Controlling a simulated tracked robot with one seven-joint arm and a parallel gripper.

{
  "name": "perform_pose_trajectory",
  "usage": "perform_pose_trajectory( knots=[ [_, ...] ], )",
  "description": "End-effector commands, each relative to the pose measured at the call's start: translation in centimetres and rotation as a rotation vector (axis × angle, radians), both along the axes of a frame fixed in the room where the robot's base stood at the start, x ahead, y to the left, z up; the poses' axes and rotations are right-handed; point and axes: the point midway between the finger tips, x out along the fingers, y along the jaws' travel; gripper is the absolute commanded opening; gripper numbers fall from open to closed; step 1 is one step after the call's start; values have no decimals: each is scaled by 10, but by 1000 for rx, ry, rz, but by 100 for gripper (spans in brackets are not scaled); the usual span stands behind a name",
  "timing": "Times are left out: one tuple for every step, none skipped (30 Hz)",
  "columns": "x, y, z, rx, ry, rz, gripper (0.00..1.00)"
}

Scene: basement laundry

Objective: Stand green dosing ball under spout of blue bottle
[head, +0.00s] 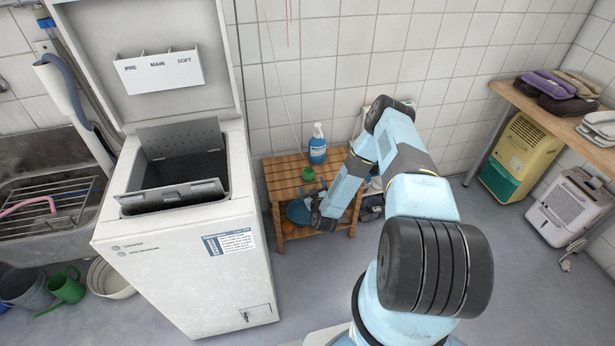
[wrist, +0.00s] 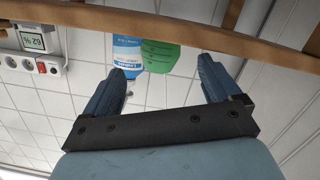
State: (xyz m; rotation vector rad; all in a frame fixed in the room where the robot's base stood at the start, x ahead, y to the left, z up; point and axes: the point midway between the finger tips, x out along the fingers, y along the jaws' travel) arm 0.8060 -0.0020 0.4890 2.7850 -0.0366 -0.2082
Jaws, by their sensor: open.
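The green dosing ball (head: 308,174) sits on the slatted wooden table (head: 283,182), in front of the blue bottle (head: 318,146). The bottle stands upright near the table's back edge with its white spout on top. In the wrist view, which looks upside down, the green ball (wrist: 160,56) and the blue bottle (wrist: 126,48) show side by side beyond my gripper (wrist: 162,64). My gripper is open, its two blue fingers apart with nothing held. In the head view my gripper is low at the table's front, and its fingertips cannot be made out.
A white washer (head: 185,265) with its lid up stands close left of the table. A wooden edge (wrist: 180,25) crosses the wrist view beside the fingers. An orange item (head: 288,226) lies on the lower shelf. Open floor (head: 490,255) lies to the right.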

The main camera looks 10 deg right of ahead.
Motion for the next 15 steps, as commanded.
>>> perform_pose_trajectory(
  knots=[
    [6, -1, -1, 0, 0, -1, 91],
    [8, -1, -1, 0, 0, -1, 91],
    [11, -1, -2, 0, 0, -1, 91],
    [13, -1, -2, 0, 0, -1, 91],
    [15, -1, -2, 0, 1, 0, 91],
    [16, -1, -2, 0, 1, 0, 91],
    [17, -1, -2, 0, 1, 0, 91],
    [19, -1, -2, 0, 1, 0, 91],
    [22, -1, -2, 1, 1, -1, 91],
    [25, -1, -2, 1, -1, -2, 91],
    [29, -1, -2, 0, -1, -2, 91],
    [34, -2, -2, 0, 0, -3, 91],
    [39, -2, -2, 0, 0, -3, 91],
    [43, -1, -2, 1, 0, -2, 91],
    [49, -1, -2, 1, -1, -2, 91]
  ],
)
